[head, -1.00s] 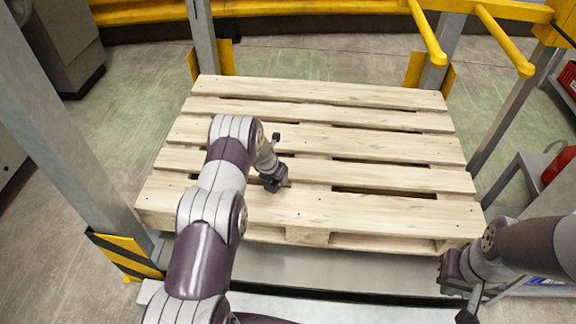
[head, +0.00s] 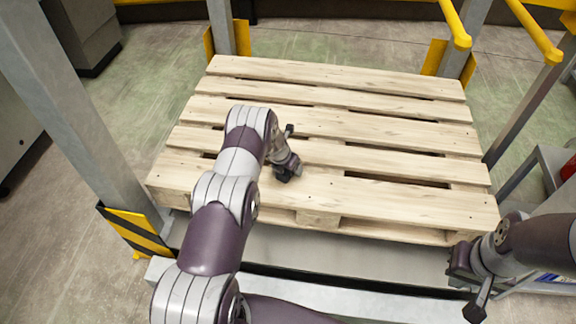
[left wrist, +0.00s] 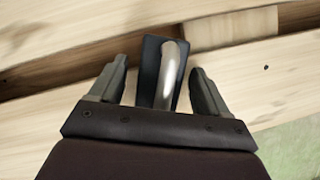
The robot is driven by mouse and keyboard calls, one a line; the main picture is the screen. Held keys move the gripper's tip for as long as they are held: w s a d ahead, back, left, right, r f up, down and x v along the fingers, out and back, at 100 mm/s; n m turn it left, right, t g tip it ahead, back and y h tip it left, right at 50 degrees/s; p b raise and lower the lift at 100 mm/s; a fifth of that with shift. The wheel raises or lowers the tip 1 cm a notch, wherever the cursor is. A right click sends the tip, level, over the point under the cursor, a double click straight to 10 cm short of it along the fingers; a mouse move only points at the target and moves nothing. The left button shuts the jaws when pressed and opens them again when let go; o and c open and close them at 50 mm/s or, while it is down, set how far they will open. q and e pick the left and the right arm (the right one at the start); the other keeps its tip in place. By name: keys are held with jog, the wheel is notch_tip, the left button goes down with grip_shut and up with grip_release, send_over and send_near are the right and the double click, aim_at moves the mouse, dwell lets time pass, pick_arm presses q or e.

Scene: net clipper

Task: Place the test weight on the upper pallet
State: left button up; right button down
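The test weight (left wrist: 152,70) is a dark block with a pale, shiny metal handle (left wrist: 171,72) in the left wrist view. It is on the light wooden boards of the pallet (head: 400,205). My left gripper (left wrist: 160,82) is open, with one finger on each side of the weight and gaps between. In the head view my left gripper (head: 286,172) is low over the front left part of the pallet, and I cannot tell the weight apart from the dark fingers there. My right gripper (head: 466,280) is off the pallet's front right corner; its fingers are unclear.
Grey posts (head: 85,120) with yellow and black guards (head: 135,235) stand at the pallet's corners. Yellow rails (head: 455,22) run at the back right. A grey shelf or cart (head: 548,165) stands at the right. Most of the pallet top is bare.

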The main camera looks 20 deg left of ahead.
pick_arm(q)
jog(key=shift+s+r+p, duration=0.1)
jog(key=shift+r+p, duration=0.2)
jog(key=shift+r, duration=0.25)
jog(key=s+d+r+m+p, duration=0.1)
jog(key=s+d+r+m, duration=0.2)
jog(key=r, duration=0.4)
jog(key=s+d+r+m, duration=0.1)
jog(key=s+r+m, duration=0.3)
jog(key=r+m, duration=0.15)
jog(key=s+d+r+m+p, duration=0.1)
jog(key=s+d+r+m, duration=0.15)
jog(key=r, duration=0.55)
jog(key=s+d+r+m+g, duration=0.1)
jog(key=s+r+m, duration=0.3)
jog(key=s+m, duration=0.7)
jog(key=s+d+r+m+g, duration=0.2)
jog(key=s+r+m, duration=0.3)
jog(key=s+m, duration=0.6)
jog(key=shift+d+r+m+y, duration=0.15)
jog(key=shift+d+m+y, duration=0.15)
jog(key=shift+d+m, duration=0.6)
